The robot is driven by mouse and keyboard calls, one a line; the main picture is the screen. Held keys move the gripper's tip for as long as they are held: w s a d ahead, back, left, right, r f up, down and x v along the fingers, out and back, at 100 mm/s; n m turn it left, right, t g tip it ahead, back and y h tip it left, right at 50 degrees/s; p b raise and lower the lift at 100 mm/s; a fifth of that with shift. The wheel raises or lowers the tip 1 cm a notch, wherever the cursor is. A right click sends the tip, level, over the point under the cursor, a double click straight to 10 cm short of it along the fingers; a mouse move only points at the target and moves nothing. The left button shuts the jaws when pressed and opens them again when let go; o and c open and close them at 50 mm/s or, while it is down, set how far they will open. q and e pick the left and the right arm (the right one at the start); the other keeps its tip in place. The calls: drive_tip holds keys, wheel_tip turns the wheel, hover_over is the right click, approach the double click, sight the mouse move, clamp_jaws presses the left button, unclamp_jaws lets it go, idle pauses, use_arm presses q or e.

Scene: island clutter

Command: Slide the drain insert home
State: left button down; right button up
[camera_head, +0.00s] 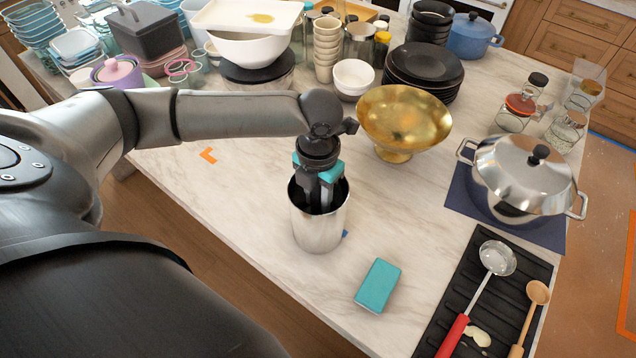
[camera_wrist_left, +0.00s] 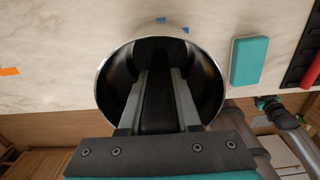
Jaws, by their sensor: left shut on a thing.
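A brushed metal canister (camera_head: 319,229) stands upright on the marble counter, and its round rim shows in the left wrist view (camera_wrist_left: 101,96). My left gripper (camera_head: 322,203) points down into its mouth. Its fingers are shut on a dark piece (camera_wrist_left: 158,100), seemingly the drain insert, which lies between them inside the canister. The insert's lower end and the fingertips are hidden by the wall and shadow, so I cannot tell how deep it sits. Grey links, likely my right arm (camera_wrist_left: 288,122), show low right in the wrist view; its jaws are unclear.
A teal sponge (camera_head: 378,285) lies right of the canister. A gold bowl (camera_head: 404,120) stands behind it, and a lidded steel pot (camera_head: 522,175) is at the right. A black mat (camera_head: 485,275) holds a ladle and wooden spoon.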

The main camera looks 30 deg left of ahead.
use_arm(q)
drive_tip(key=shift+f+b, duration=0.5)
drive_tip(key=shift+f, duration=0.45)
drive_tip(key=c, duration=0.5)
unclamp_jaws()
wheel_tip(320, 180, up, 15)
drive_tip(key=shift+r+p, duration=0.1)
drive_tip(key=shift+p, duration=0.35)
drive_tip(key=shift+s, duration=0.1)
